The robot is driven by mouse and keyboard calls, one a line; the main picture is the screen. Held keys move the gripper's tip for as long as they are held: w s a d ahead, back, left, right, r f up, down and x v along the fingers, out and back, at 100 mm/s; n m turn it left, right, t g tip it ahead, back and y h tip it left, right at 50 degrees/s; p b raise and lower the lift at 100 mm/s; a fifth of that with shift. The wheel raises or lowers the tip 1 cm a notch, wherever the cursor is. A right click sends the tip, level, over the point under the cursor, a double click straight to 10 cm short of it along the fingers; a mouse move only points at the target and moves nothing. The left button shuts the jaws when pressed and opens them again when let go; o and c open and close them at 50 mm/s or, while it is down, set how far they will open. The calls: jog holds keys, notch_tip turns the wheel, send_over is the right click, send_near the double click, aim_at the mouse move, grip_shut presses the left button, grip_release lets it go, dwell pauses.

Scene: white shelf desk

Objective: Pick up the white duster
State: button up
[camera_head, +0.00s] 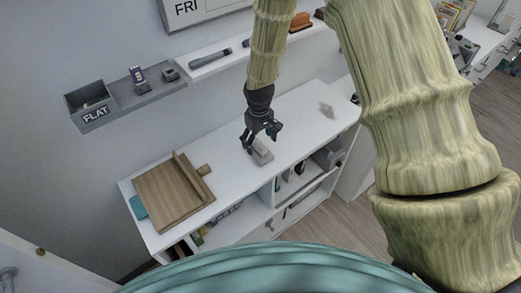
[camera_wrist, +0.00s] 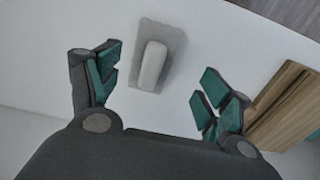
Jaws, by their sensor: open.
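The white duster (camera_wrist: 151,66) lies on the white desk, with a pale rounded handle on a grey, wavy-edged base. In the wrist view it sits beyond and between my fingertips, apart from both. In the head view the duster (camera_head: 262,154) shows just below my gripper (camera_head: 262,139), which partly covers it. My gripper is open and empty, its teal finger pads spread wide in the wrist view (camera_wrist: 158,82). The exact height of the fingers above the desk is hard to tell.
A wooden board (camera_head: 165,195) lies at the desk's left end; it also shows in the wrist view (camera_wrist: 288,108). A small grey item (camera_head: 327,109) lies on the right part of the desk. A wall shelf (camera_head: 215,60) with several items runs behind. Open cubbies (camera_head: 240,222) lie below.

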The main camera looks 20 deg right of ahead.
aim_at(259, 145)
jog(key=shift+w+f, duration=0.95)
jog(key=shift+f, duration=0.1)
jog(key=shift+f+p, duration=0.15)
jog(key=shift+p, duration=0.15)
jog(key=shift+s+d+f+p, duration=0.25)
jog(key=shift+s+p, duration=0.1)
jog(key=shift+p, duration=0.1)
jog(key=shift+s+f+p, duration=0.1)
jog(key=shift+f+p, duration=0.2)
jog(key=f, duration=0.1)
jog(key=w+f, duration=0.1)
jog(key=shift+f+p, duration=0.4)
jog(key=shift+s+f, duration=0.15)
jog(key=shift+s, duration=0.15)
jog(key=shift+w, duration=0.1)
jog(key=shift+f, duration=0.1)
jog(key=shift+c, duration=0.2)
jog(key=c, duration=1.1)
